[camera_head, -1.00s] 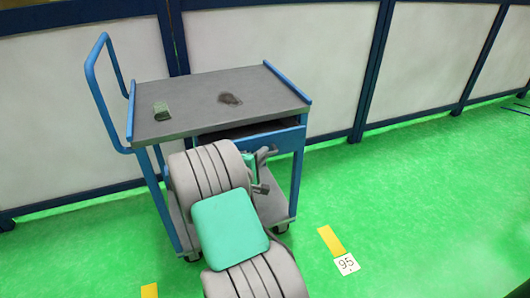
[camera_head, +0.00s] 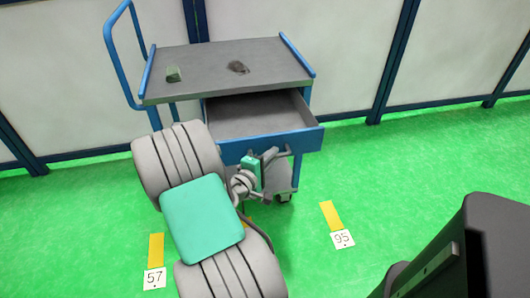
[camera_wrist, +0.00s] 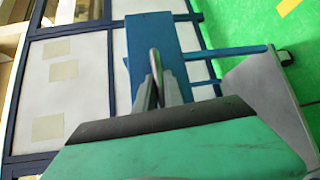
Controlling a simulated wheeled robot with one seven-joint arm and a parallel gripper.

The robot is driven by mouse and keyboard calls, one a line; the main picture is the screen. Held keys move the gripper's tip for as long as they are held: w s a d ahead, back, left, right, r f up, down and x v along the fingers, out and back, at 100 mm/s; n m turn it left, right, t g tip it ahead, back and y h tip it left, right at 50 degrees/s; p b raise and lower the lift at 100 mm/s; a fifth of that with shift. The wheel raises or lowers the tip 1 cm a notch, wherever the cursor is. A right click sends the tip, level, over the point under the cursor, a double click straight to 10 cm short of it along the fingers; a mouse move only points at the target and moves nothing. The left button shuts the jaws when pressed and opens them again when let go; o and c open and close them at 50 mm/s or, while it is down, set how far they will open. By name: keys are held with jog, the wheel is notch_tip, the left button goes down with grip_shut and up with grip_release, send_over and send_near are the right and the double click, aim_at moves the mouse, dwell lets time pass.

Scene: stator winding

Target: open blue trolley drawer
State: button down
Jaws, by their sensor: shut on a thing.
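The blue trolley (camera_head: 225,55) with a grey top stands at the back of the head view. Its drawer (camera_head: 262,138) is pulled well out toward me, and the bare grey inside shows. My gripper (camera_head: 268,158) is at the drawer's blue front, partly hidden by my own arm. In the wrist view my gripper (camera_wrist: 158,88) is shut on the drawer handle (camera_wrist: 154,62), a thin bar seen end-on between the fingers. The blue drawer front (camera_wrist: 150,35) lies just beyond the fingers.
A green block (camera_head: 173,74) and a dark lump (camera_head: 238,67) lie on the trolley top. White wall panels (camera_head: 335,45) stand behind it. Floor markers 57 (camera_head: 154,279) and 95 (camera_head: 342,239) lie in front. Green floor at right is clear.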

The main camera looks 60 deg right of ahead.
jog(key=shift+s, duration=0.25)
jog(key=c, duration=1.6)
grip_release()
jog(key=shift+s+d, duration=0.1)
jog(key=shift+s, duration=0.05)
jog(key=shift+c, duration=0.2)
jog(key=shift+o, duration=0.9)
jog(key=shift+w, duration=0.2)
jog(key=shift+w+a, duration=0.1)
jog(key=shift+a, duration=0.2)
jog(key=a+r, duration=0.1)
jog(key=a, duration=0.6)
jog(key=shift+w+a+p, duration=0.15)
jog(key=shift+w+p, duration=0.2)
